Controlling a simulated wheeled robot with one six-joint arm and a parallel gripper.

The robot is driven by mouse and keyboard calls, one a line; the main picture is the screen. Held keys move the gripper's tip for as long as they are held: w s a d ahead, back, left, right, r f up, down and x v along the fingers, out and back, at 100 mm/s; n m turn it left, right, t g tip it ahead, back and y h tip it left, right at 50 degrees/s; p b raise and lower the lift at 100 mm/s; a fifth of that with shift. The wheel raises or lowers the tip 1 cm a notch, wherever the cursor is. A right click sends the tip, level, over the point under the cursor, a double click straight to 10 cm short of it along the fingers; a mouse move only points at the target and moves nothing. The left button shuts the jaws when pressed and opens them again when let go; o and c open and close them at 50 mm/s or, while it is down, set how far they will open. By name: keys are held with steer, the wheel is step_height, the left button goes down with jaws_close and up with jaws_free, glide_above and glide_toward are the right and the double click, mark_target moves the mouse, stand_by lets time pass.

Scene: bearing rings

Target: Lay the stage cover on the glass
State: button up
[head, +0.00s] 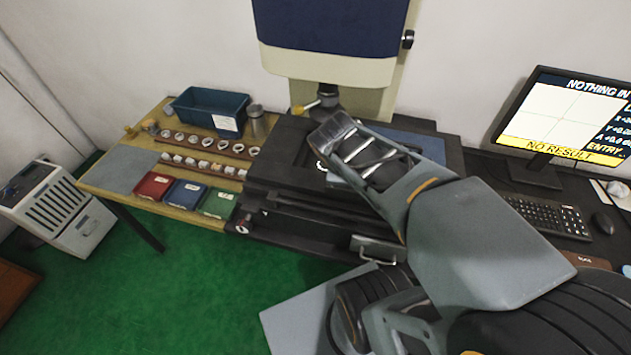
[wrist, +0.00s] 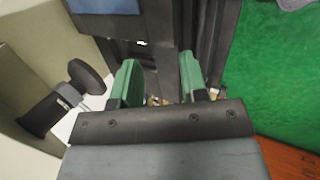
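A flat dark-blue panel (head: 425,143) lies on the right part of the dark machine stage (head: 285,160) in the head view. It may be the stage cover, but I cannot be sure. A blue patch (wrist: 104,5) also shows at the top edge of the wrist view. The glass is not clearly seen; my arm covers the middle of the stage in the head view. My gripper (wrist: 160,80) shows two green fingers set apart in the wrist view, with no held object visible between them. In the head view its fingertips are hidden behind my arm.
The machine column (head: 330,65) rises behind the stage. To the left, a wooden table (head: 115,180) holds a blue bin (head: 205,107), a metal flask (head: 256,122), rows of rings and red, blue and green boxes. A monitor (head: 565,110) and keyboard (head: 540,212) stand at right.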

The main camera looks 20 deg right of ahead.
steer(key=s+a+r+m+t+y, duration=0.1)
steer(key=a+m+y, duration=0.3)
steer(key=a+m, duration=0.5)
steer(key=shift+s+r+m+y, duration=0.35)
steer(key=shift+r+m, duration=0.15)
steer(key=shift+m, duration=0.2)
steer(key=shift+d, duration=0.2)
